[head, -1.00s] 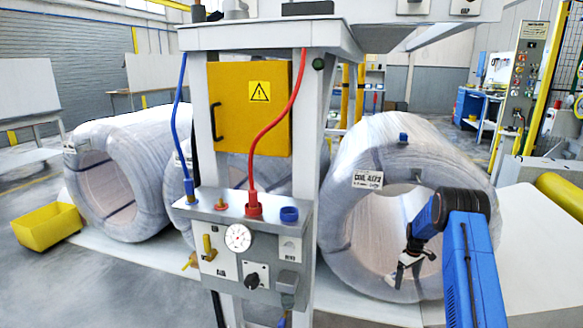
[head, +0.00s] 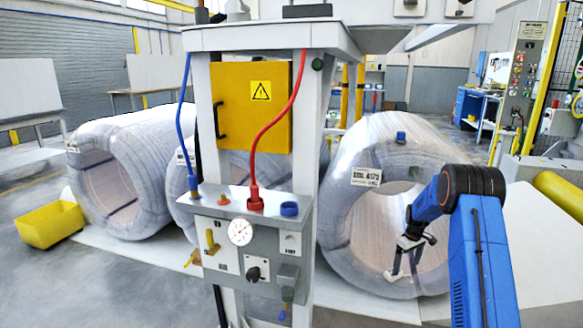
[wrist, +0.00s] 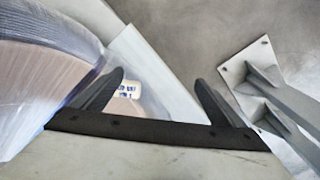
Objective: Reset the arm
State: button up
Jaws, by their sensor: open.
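My gripper (head: 401,268) is open, with nothing between its fingers. In the head view it hangs in front of the open bore of the right-hand wrapped coil (head: 345,235). I cannot tell its distance from the coil. In the wrist view the two dark fingers of my gripper (wrist: 158,82) are spread wide. Part of a wrapped coil (wrist: 45,65) lies at the left there, with a small label (wrist: 128,91) seen between the fingers. My blue arm comes in from the lower right of the head view.
A grey stand with a gauge panel (head: 252,240) and yellow box (head: 250,105) stands left of my arm. Two more wrapped coils, one at the far left (head: 118,175), lie behind it. A yellow bin (head: 48,226) sits left. A grey bracketed plate (wrist: 250,80) shows in the wrist view.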

jog(key=s+a+r+m+t, duration=0.1)
jog(key=s+a+r, duration=0.4)
jog(key=s+r, duration=0.45)
jog(key=s+a+r+m, duration=0.1)
jog(key=s+a+r, duration=0.4)
jog(key=r, duration=0.7)
jog(key=s+a+r+t, duration=0.1)
jog(key=s+a+r, duration=0.3)
jog(key=s+r, duration=0.55)
jog(key=s+a+r+m+t, duration=0.1)
jog(key=s+a+r, duration=0.15)
jog(key=s, duration=0.65)
jog(key=s+a+r+m, duration=0.15)
jog(key=s+r, duration=0.25)
jog(key=s, duration=0.5)
jog(key=s+a+f, duration=0.2)
jog(key=s, duration=0.7)
jog(key=s+a+f+t, duration=0.1)
jog(key=s, duration=0.7)
jog(key=shift+s+a+f+m, duration=0.35)
